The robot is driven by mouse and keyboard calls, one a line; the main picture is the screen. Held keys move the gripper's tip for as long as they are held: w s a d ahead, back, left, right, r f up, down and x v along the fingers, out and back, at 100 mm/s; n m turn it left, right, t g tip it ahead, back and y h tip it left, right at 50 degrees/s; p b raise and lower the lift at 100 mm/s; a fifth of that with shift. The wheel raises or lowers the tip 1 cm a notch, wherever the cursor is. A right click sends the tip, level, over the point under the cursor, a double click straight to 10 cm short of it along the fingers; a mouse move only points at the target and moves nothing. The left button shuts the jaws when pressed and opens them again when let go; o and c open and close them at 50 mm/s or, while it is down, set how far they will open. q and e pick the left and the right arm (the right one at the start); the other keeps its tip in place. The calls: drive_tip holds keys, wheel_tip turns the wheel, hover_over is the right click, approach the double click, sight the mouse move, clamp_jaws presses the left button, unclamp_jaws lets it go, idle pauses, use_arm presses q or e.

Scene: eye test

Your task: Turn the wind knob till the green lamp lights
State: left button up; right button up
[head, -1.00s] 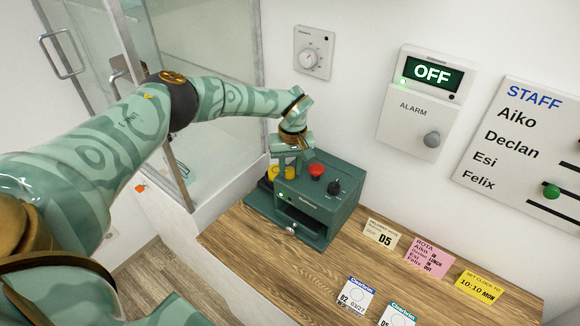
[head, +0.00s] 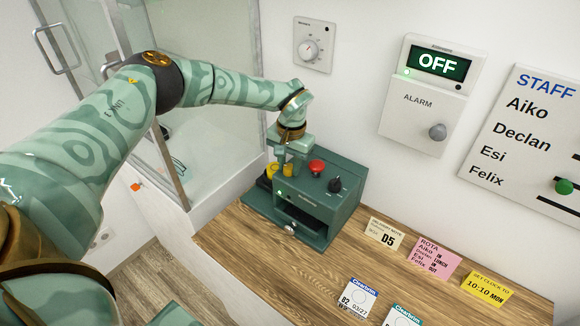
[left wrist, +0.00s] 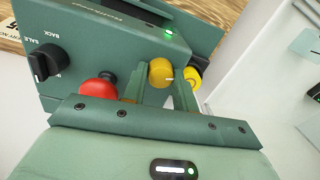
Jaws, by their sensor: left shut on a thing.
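A green machine (head: 325,210) stands on the wooden desk. On its top are a black selector knob (head: 335,185), a red button (head: 317,167) and a yellow knob (head: 288,171). The yellow knob also shows in the left wrist view (left wrist: 160,72); I cannot read a label that names it the wind knob. My left gripper (head: 284,168) is shut on it, one finger on each side. A small lamp on the machine's front (head: 281,193) glows green, also in the left wrist view (left wrist: 168,33). My right gripper is out of view.
A yellow and black part (left wrist: 194,76) sits close beside the held knob. Notes and cards lie on the desk (head: 300,260). On the wall are a dial (head: 311,50), an alarm panel (head: 412,120) reading OFF and a staff board (head: 525,140). A glass cabinet stands at left.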

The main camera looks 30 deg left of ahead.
use_arm(q)
drive_tip(key=shift+w+r, duration=0.15)
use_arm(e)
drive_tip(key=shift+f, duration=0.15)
use_arm(q)
drive_tip(key=o, duration=1)
